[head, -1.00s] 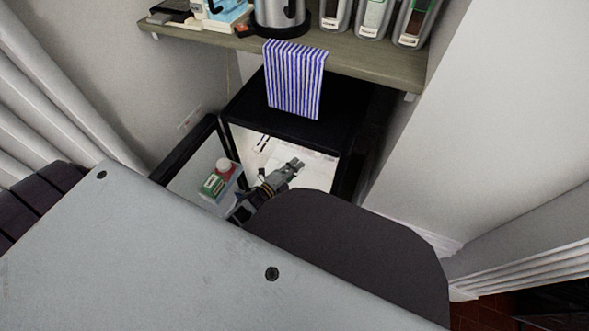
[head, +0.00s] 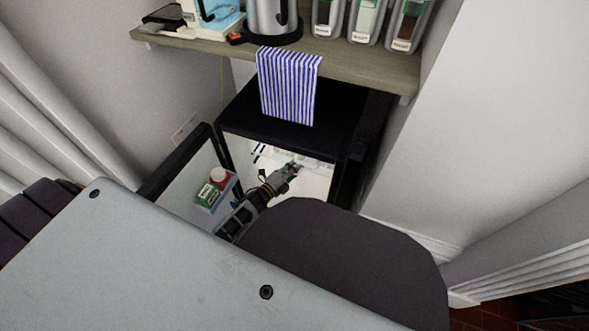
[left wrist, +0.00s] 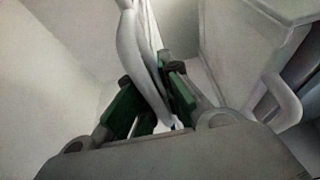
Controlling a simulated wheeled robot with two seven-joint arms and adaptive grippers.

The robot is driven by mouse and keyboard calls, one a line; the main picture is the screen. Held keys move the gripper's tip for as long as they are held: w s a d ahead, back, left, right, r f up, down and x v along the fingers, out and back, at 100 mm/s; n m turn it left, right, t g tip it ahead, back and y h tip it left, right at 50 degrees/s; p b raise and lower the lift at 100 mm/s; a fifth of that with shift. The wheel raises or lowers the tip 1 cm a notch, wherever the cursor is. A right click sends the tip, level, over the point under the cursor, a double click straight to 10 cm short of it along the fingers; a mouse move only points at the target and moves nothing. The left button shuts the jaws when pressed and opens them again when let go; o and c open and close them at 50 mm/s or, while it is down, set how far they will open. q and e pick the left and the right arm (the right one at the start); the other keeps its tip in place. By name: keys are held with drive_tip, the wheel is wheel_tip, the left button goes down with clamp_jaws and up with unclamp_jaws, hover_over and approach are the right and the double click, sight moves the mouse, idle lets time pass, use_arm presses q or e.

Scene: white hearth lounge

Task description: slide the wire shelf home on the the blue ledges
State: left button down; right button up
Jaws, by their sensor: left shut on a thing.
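The open black mini fridge (head: 290,132) stands under the shelf board, its white inside lit. My left gripper (head: 296,168) reaches into it. In the left wrist view my left gripper (left wrist: 150,95) has its green-padded fingers closed around a pale, thick wire piece (left wrist: 144,60), which I take to be the wire shelf; it runs up and away from the fingers. The shelf's whole outline cannot be made out in the head view. Small dark blue strips, perhaps a blue ledge (head: 258,152), show at the fridge's left inside. The other ledge cannot be made out. My right gripper is not in view.
The fridge door (head: 172,172) stands open at the left, with a green box (head: 207,194) and a red-capped container (head: 219,177) in its bin. A striped towel (head: 287,90) hangs over the fridge front from the wooden shelf (head: 350,62). A wall closes the right side.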

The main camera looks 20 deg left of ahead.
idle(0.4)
use_arm(q)
drive_tip(key=c, duration=1.5)
unclamp_jaws()
drive_tip(key=shift+f, duration=0.1)
drive_tip(key=shift+s, duration=0.1)
drive_tip(key=s+p, duration=0.1)
drive_tip(key=s, duration=0.2)
drive_tip(key=s+p, duration=0.1)
drive_tip(key=s, duration=0.2)
drive_tip(key=s+p, duration=0.1)
drive_tip(key=s, duration=0.1)
drive_tip(key=shift+s+d, duration=0.25)
drive_tip(key=shift+s, duration=0.15)
drive_tip(key=shift+s, duration=0.1)
